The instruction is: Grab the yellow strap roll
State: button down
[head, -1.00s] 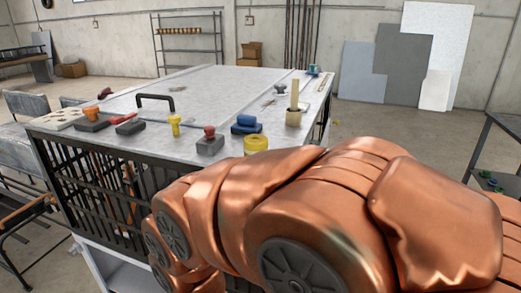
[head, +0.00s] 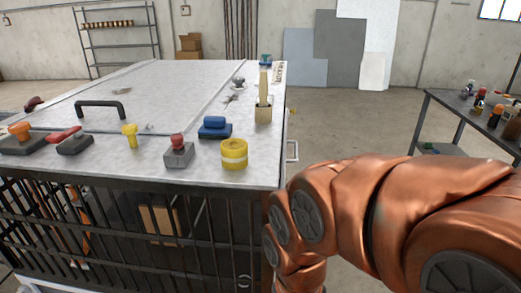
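The yellow strap roll (head: 234,154) stands on the near right part of the grey metal table top (head: 150,85), close to its front edge. It is a yellow ring with a pale band around its side, and nothing covers it. My copper-coloured arm is at the lower right, to the right of the table's front corner. My gripper is not visible in the head view, so I cannot see its fingers.
A blue-topped block (head: 214,128), a grey block with a red knob (head: 178,152) and a yellow peg (head: 130,136) are near the roll. A side table (head: 470,110) with several items is at right. Floor between the tables is clear.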

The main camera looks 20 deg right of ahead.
aim_at(233, 151)
jog(key=z, duration=1.75)
jog(key=k, duration=0.55)
jog(key=u, duration=2.55)
